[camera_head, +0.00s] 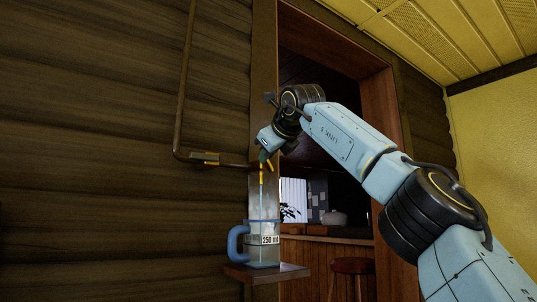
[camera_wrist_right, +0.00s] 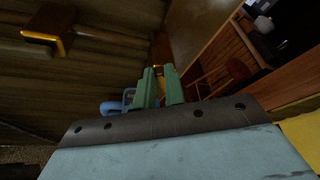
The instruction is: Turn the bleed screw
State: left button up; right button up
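My right gripper (camera_head: 264,160) is at the right end of the wall pipe, beside small yellow brass parts. The bleed screw itself is hidden or too small to make out there. In the right wrist view the two green fingers (camera_wrist_right: 160,88) stand a little apart, with a glint of brass beyond the narrow gap; whether they press on anything is unclear. A thin pale stream (camera_head: 262,203) runs straight down below the gripper into a clear jug (camera_head: 262,254) marked 250 ml. The jug's blue handle (camera_wrist_right: 112,107) shows in the wrist view. My left gripper is not in view.
A brown pipe (camera_head: 181,90) runs down the log wall and turns right through a brass fitting (camera_head: 205,158). The jug stands on a small wooden shelf (camera_head: 285,274). An opening to the right shows a counter and a stool (camera_head: 352,266). Free space lies around the shelf's front.

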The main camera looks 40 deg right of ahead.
jog(key=o, duration=0.4)
jog(key=shift+o, duration=0.2)
jog(key=b+v, duration=0.4)
jog(key=v, duration=0.9)
jog(key=shift+s, duration=0.25)
